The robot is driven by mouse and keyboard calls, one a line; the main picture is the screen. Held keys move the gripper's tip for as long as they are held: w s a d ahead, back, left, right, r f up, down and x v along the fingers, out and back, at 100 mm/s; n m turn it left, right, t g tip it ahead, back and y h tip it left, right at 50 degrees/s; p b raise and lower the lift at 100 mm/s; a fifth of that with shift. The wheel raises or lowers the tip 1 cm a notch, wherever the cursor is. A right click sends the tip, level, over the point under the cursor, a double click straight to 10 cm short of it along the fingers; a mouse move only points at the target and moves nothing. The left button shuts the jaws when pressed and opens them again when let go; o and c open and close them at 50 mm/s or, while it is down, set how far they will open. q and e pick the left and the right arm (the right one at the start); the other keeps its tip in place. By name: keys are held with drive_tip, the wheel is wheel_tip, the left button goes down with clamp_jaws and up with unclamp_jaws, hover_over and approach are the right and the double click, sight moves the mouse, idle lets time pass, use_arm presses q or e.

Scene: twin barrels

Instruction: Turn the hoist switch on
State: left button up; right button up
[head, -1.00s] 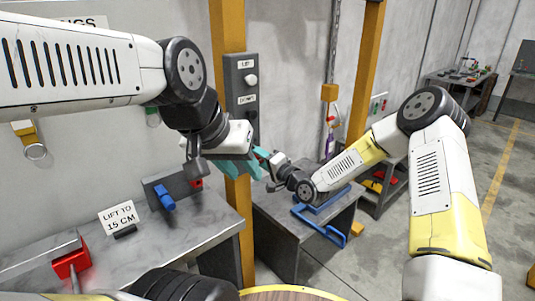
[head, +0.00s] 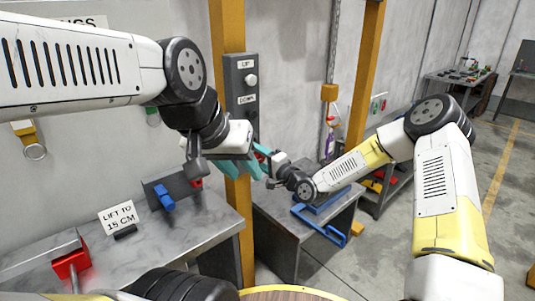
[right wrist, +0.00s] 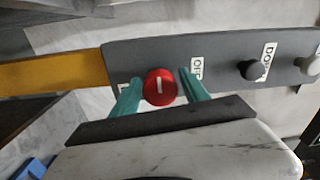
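The hoist switch is a red round knob (right wrist: 159,87) with a white mark, on a dark grey control panel (right wrist: 225,60). The mark runs up and down in the right wrist view. An "OFF" label (right wrist: 196,69) is right of the knob; another label on the left is mostly hidden by a finger. My right gripper (right wrist: 161,82) is open, its teal fingers on either side of the knob with small gaps. In the head view the panel (head: 232,75) is on a yellow post, its lower part hidden. My left gripper (head: 236,170) looks open and empty in front of the post.
The panel has a pale LIFT button (head: 251,80) and a dark DOWN button (head: 251,115). A grey bench (head: 200,228) at left bears a "LIFT TO 15 CM" sign (head: 119,217) and a red block (head: 71,264). A lower grey cabinet (head: 275,240) stands behind the post.

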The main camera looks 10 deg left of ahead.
sight(262, 158)
drive_tip(key=shift+o, duration=0.2)
drive_tip(key=v, duration=0.7)
drive_tip(key=shift+s+d, duration=0.25)
drive_tip(key=shift+d, duration=0.05)
